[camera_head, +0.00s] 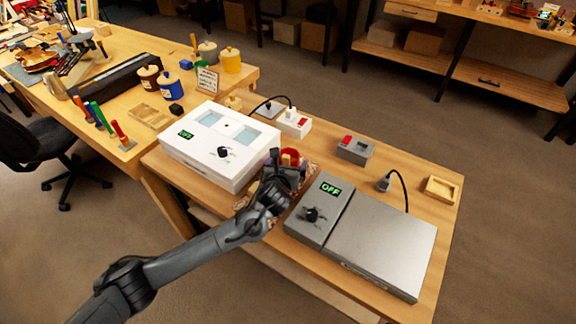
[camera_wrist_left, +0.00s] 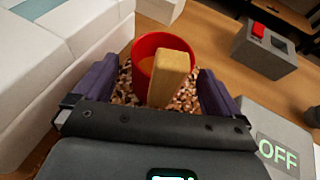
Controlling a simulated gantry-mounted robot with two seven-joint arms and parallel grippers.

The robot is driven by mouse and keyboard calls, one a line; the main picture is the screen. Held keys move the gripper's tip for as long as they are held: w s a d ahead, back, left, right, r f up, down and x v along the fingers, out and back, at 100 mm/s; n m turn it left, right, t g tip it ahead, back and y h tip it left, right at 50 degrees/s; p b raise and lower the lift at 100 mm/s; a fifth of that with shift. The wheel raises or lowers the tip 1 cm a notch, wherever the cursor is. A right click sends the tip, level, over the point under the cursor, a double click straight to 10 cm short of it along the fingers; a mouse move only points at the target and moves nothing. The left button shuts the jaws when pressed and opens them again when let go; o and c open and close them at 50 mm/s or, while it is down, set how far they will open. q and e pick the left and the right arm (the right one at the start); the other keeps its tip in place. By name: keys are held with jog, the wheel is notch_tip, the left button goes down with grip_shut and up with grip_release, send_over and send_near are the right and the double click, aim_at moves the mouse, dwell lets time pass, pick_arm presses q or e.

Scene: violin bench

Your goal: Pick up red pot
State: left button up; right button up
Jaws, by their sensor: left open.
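The red pot (camera_head: 291,154) stands on the near bench, between the white box and the grey device, partly hidden by my left gripper in the head view. In the left wrist view the red pot (camera_wrist_left: 143,47) shows its open rim, with a pale wooden block or handle (camera_wrist_left: 170,77) rising in front of or out of it; I cannot tell which. My left gripper (camera_head: 290,166) is open just at the pot. In the wrist view its dark fingers (camera_wrist_left: 156,90) stand on either side of the pot's near side, with gaps visible. My right gripper is not in view.
A speckled brown mat or bed (camera_wrist_left: 125,88) lies beneath the pot. The white box (camera_head: 218,150) is close on the left, the grey device (camera_head: 378,240) close on the right. A grey switch box (camera_head: 355,150) and wooden tray (camera_head: 442,190) lie farther right.

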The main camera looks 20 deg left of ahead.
pick_arm(q)
jog(key=c, duration=1.2)
jog(key=shift+r, duration=0.15)
